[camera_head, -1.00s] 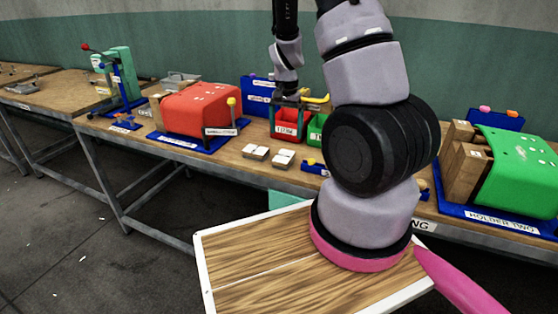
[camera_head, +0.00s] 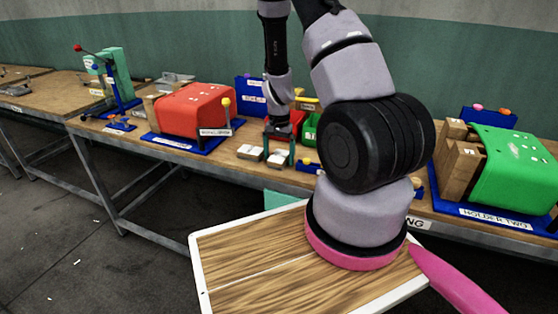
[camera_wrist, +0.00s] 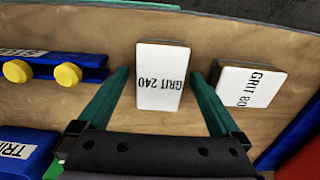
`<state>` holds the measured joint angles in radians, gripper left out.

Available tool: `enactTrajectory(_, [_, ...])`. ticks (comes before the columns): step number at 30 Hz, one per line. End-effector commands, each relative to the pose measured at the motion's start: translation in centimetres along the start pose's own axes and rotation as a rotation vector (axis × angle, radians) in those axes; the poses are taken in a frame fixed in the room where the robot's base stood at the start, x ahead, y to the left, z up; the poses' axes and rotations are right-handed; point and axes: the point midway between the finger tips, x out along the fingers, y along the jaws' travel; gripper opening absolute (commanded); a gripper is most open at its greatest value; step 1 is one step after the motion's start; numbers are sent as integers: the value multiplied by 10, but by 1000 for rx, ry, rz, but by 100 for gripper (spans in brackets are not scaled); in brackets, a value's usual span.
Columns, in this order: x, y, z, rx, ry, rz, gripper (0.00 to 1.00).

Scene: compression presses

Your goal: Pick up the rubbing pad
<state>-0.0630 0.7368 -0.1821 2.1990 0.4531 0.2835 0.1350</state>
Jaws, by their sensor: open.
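Two small blocks with white labelled tops lie side by side on the bench. In the wrist view the pad marked GRIT 240 (camera_wrist: 160,90) lies between my gripper's (camera_wrist: 161,76) two green fingers, with a gap on each side. The pad marked GRIT 80 (camera_wrist: 250,86) lies just outside the right finger. In the head view my gripper (camera_head: 280,147) is open over the right-hand pad (camera_head: 277,159), and the left-hand pad (camera_head: 250,152) is beside it. Height above the bench is hard to tell.
A blue rack with yellow knobs (camera_wrist: 42,70) stands close by in the wrist view. A red press (camera_head: 193,108) is to the left in the head view. Red and green bins behind are partly hidden by my arm. A green press (camera_head: 510,165) stands right.

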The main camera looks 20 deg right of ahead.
Motion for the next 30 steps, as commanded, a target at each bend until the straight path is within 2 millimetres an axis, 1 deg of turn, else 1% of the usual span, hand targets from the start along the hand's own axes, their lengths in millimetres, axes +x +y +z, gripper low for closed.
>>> enactTrajectory(2, [0,0,0,0,0,0,100])
enactTrajectory(5, [0,0,0,-1,0,0,66])
enactTrajectory(6, [0,0,0,-1,0,0,50])
enactTrajectory(8, [0,0,0,-1,0,0,27])
enactTrajectory(9, [0,0,0,-1,0,0,14])
enactTrajectory(16, [-1,0,0,-1,0,0,14])
enactTrajectory(19, [-9,-1,0,-4,1,-1,14])
enactTrajectory(23, [-32,-2,0,-5,3,-3,14])
enactTrajectory(27, [-62,-2,0,-3,3,-3,14])
enactTrajectory(30, [-79,-1,0,-4,3,-2,14])
